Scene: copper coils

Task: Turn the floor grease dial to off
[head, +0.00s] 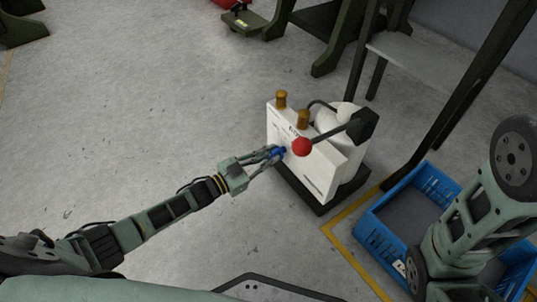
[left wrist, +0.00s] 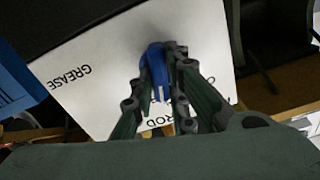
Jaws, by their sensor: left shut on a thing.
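The white grease unit (head: 318,176) stands on the floor on a dark base. Its front bears a blue dial (head: 283,150), partly hidden by my fingers in the head view. My left gripper (head: 275,153) reaches it from the left and is shut on the dial. In the left wrist view the blue dial (left wrist: 155,68) sits between the fingers (left wrist: 160,85), against the white panel (left wrist: 100,85) with the lettering "GREASE" and part of "ROD". The dial's pointer setting cannot be read. My right gripper is not in view; my right arm shows at the right.
Dark table legs (head: 437,125) stand behind. The floor at left is clear.

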